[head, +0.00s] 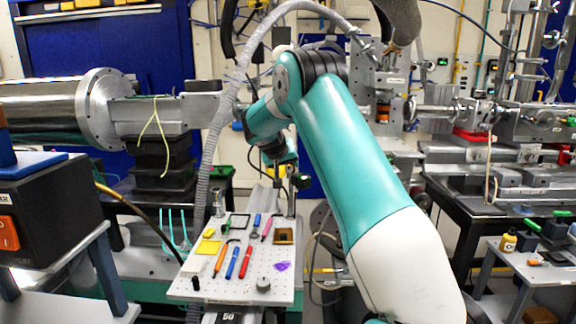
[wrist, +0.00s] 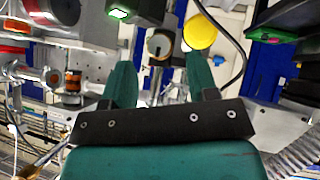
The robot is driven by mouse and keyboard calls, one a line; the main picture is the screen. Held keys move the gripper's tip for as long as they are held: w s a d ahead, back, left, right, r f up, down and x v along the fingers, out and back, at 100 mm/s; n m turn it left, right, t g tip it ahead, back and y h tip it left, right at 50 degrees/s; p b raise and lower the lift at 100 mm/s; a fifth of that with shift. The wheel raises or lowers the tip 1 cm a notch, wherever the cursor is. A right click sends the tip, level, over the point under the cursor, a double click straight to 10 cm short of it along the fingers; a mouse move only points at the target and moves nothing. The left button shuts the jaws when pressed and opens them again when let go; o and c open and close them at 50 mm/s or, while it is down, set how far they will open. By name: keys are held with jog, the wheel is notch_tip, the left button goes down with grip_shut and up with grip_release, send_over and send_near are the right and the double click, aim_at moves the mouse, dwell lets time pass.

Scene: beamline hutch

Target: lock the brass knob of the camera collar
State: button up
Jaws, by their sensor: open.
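In the wrist view my gripper (wrist: 160,62) has its two green fingers spread apart, with nothing held between them. A round knob with a tan, brass-like face and dark rim (wrist: 160,46) shows between and just beyond the fingertips, slightly nearer the middle than either finger. It looks like the brass knob of the camera collar; whether it is locked cannot be told. A yellow disc (wrist: 200,32) is up and right of it, behind the right finger.
A perforated board (head: 210,290) with pens and small parts lies below my gripper. A steel cylinder (head: 45,105) is at left and a rail bench (head: 500,200) at right. A cable (wrist: 238,50) curves close to the right finger. A dark box (wrist: 135,10) sits above the knob.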

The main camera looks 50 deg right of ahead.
aim_at(288, 168)
jog(key=shift+x, duration=1.6)
jog(key=c, duration=0.9)
jog(key=shift+c, duration=0.2)
